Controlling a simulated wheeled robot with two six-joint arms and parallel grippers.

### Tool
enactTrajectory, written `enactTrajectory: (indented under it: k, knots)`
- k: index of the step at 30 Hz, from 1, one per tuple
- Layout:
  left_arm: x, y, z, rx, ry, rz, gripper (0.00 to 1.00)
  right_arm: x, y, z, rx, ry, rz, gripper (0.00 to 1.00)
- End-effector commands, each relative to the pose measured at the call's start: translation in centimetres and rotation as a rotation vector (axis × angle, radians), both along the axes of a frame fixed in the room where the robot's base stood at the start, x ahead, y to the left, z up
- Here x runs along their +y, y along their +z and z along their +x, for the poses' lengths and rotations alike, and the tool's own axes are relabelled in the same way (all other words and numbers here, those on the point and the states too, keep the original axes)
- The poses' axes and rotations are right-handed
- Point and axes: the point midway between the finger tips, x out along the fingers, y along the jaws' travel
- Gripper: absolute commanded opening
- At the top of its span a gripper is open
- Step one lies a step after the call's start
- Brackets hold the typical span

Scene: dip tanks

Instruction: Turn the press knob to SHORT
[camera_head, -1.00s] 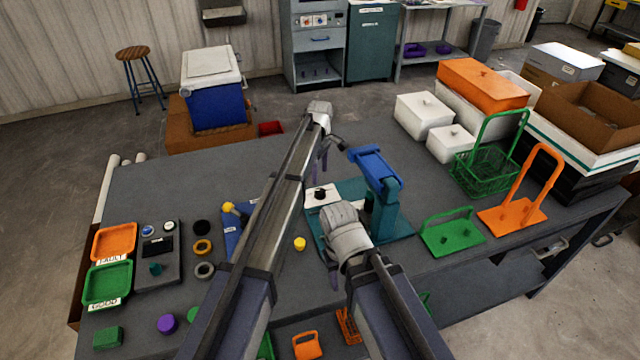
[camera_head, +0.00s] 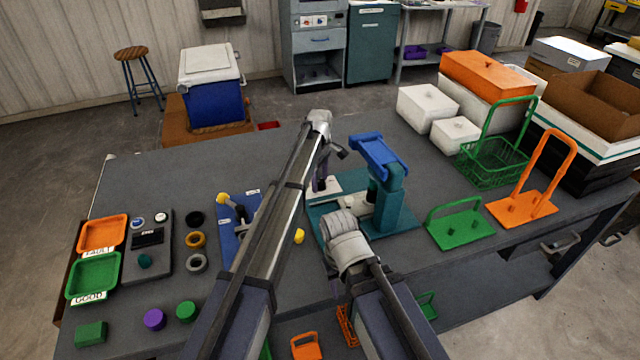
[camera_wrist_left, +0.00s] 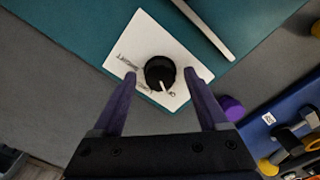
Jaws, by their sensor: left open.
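The teal press (camera_head: 385,205) with a blue top stands on the table. Its white knob plate (camera_head: 331,186) is at its left and also shows in the left wrist view (camera_wrist_left: 136,40). The round black knob (camera_wrist_left: 160,70) sits on this plate. Its white pointer line points down and slightly right in that view; the labels are too small to read surely. My left gripper (camera_head: 321,184) is open, its purple fingers on either side of the knob, with no clear contact. In the head view it hides the knob. My right gripper (camera_head: 335,275) is low in front of the press, mostly hidden by its wrist.
A blue board (camera_head: 228,225) with yellow-ended parts lies left of the press. A green holder (camera_head: 458,230) and an orange holder (camera_head: 520,208) stand to the right. Trays, rings and a dark control box (camera_head: 150,240) lie at the left. The table's back left is clear.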

Motion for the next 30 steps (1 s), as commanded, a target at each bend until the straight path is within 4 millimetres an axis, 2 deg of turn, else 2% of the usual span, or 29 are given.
enactTrajectory:
  k: [5, 25, 30]
  knots:
    - [0.00, 0.09, 0.00, 0.000, 0.000, 0.000, 0.76, 0.00, 0.09, 0.00, 0.000, 0.000, 0.000, 0.50]
    - [0.00, 0.08, 0.00, 0.000, 0.000, 0.000, 0.01, 0.00, 0.08, 0.00, 0.000, 0.000, 0.000, 0.50]
    - [0.00, 0.08, 0.00, 0.000, -0.001, 0.000, 0.00, 0.00, 0.08, 0.00, 0.000, 0.000, 0.000, 0.50]
